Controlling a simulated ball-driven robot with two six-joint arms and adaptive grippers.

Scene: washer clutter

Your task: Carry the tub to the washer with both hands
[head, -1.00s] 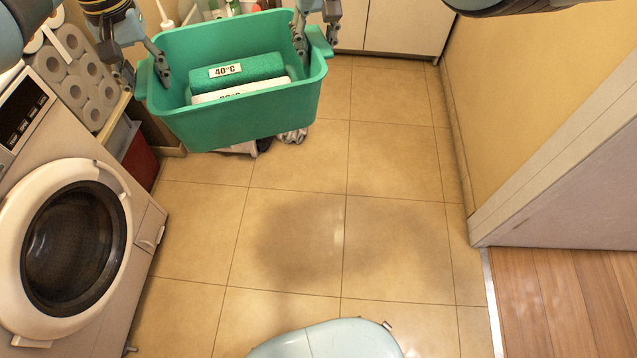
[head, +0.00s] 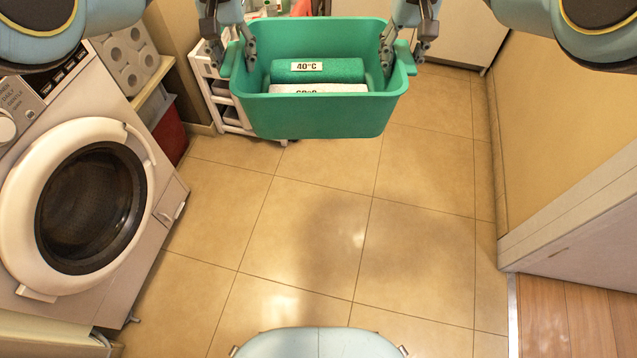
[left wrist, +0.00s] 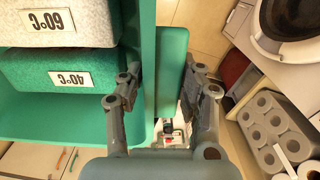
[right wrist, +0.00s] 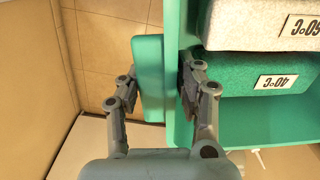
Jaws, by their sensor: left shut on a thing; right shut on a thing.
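The green tub (head: 318,118) hangs above the floor at the top middle of the head view, roughly level. Inside lie a green folded towel (head: 340,72) labelled 40°C and a white one (head: 290,89) with a partly hidden label. My left gripper (head: 232,52) is shut on the tub's left end; my right gripper (head: 402,50) is shut on its right end. Both wrist views show fingers either side of the tub's rim and handle (left wrist: 170,80), (right wrist: 150,80). The white washer (head: 165,205) stands at the left with its round door (head: 90,205) shut.
Paper rolls (head: 128,60) sit on a shelf behind the washer, above a red bin (head: 172,135). A white rack (head: 222,100) stands behind the tub. Tiled floor (head: 300,230) is clear in the middle. A wall and door frame (head: 570,220) bound the right.

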